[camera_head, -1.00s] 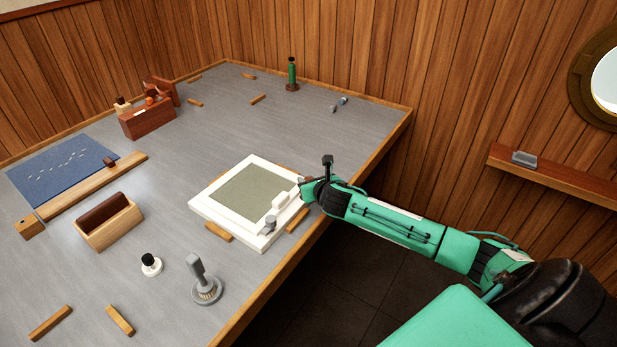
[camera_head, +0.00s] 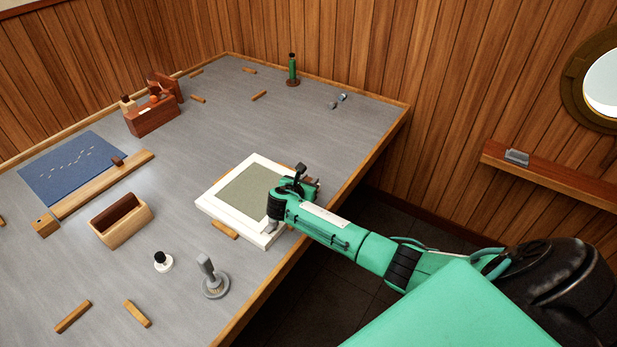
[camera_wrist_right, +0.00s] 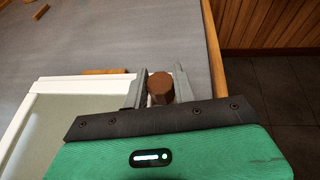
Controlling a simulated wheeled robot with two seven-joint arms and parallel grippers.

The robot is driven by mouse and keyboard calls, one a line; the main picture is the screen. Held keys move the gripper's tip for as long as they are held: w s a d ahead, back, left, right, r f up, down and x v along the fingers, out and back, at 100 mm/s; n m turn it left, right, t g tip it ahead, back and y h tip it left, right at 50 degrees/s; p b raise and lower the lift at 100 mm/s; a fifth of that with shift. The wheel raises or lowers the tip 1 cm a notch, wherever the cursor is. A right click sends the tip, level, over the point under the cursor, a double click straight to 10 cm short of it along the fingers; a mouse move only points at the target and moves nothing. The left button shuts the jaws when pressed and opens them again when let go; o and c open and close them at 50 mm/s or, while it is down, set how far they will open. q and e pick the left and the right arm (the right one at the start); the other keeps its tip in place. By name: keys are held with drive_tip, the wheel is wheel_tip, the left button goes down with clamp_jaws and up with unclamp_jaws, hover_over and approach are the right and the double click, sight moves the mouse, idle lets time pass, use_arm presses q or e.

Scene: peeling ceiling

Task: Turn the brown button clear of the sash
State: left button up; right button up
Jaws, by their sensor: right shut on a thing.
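The white sash (camera_head: 214,207) with its grey-green panel lies flat near the table's right edge; part of it also shows at the left of the right wrist view (camera_wrist_right: 55,85). The brown button (camera_wrist_right: 160,86) is a short round knob by the sash's corner in the wrist view. My right gripper (camera_wrist_right: 158,84) is shut on it, one finger on each side. In the head view my right gripper (camera_head: 308,184) is over the sash's right side, and my wrist covers part of the rim and most of the button. My left gripper is not in view.
A brush-like grey tool (camera_head: 213,280) and a black-topped white knob (camera_head: 162,261) stand left of the sash. An open wooden box (camera_head: 120,222), a blue mat (camera_head: 70,168) and a red-brown caddy (camera_head: 152,118) lie farther left. The table's back middle is mostly clear.

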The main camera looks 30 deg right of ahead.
drive_tip(key=shift+m+g, duration=0.6)
drive_tip(key=shift+g, duration=0.1)
drive_tip(key=shift+h, duration=0.4)
drive_tip(key=o, duration=1)
drive_tip(key=shift+a, duration=0.1)
drive_tip(key=v, duration=1.3)
drive_tip(key=shift+a+r, duration=0.25)
drive_tip(key=shift+a, duration=0.05)
